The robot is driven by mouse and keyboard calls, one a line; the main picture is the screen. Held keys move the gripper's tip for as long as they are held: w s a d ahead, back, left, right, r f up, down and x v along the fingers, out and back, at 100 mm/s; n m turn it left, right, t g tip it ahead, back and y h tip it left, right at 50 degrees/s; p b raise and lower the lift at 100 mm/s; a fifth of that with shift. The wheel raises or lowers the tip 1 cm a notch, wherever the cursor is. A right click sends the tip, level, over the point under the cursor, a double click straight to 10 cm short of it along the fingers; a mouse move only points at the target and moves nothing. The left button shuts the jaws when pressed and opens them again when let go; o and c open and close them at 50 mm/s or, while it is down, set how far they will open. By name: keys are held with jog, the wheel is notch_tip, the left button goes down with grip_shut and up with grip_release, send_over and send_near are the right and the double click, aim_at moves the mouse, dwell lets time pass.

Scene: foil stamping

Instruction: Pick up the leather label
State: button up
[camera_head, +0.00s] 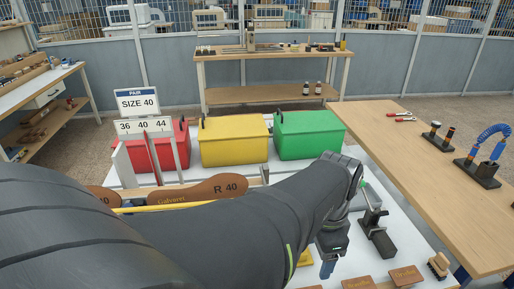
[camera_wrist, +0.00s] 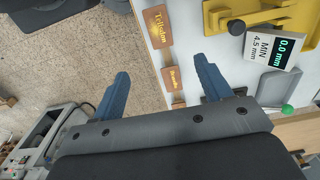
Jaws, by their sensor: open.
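Several brown leather labels with gold lettering lie flat at the front of the white table. In the head view, one label (camera_head: 406,276) is at the right and another (camera_head: 358,283) is cut by the bottom edge. In the wrist view, a larger-looking label (camera_wrist: 158,27) lies beyond the fingertips. A second label (camera_wrist: 172,77) shows between the fingers, nearer the right one, and part of a third shows below it. My gripper (camera_wrist: 161,67) is open and empty, its blue fingers wide apart above the table edge.
A yellow fixture (camera_wrist: 265,16) and a gauge display (camera_wrist: 274,48) reading 0.0 mm stand beside the labels. A dark lever tool (camera_head: 378,235) and a brush (camera_head: 438,264) are nearby. Red, yellow (camera_head: 233,142) and green bins (camera_head: 309,136) stand behind.

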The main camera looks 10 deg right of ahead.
notch_tip(320, 180, down, 17)
jog(key=shift+s+r, duration=0.1)
jog(key=shift+s, duration=0.05)
dwell(0.6)
jog(key=c, duration=1.1)
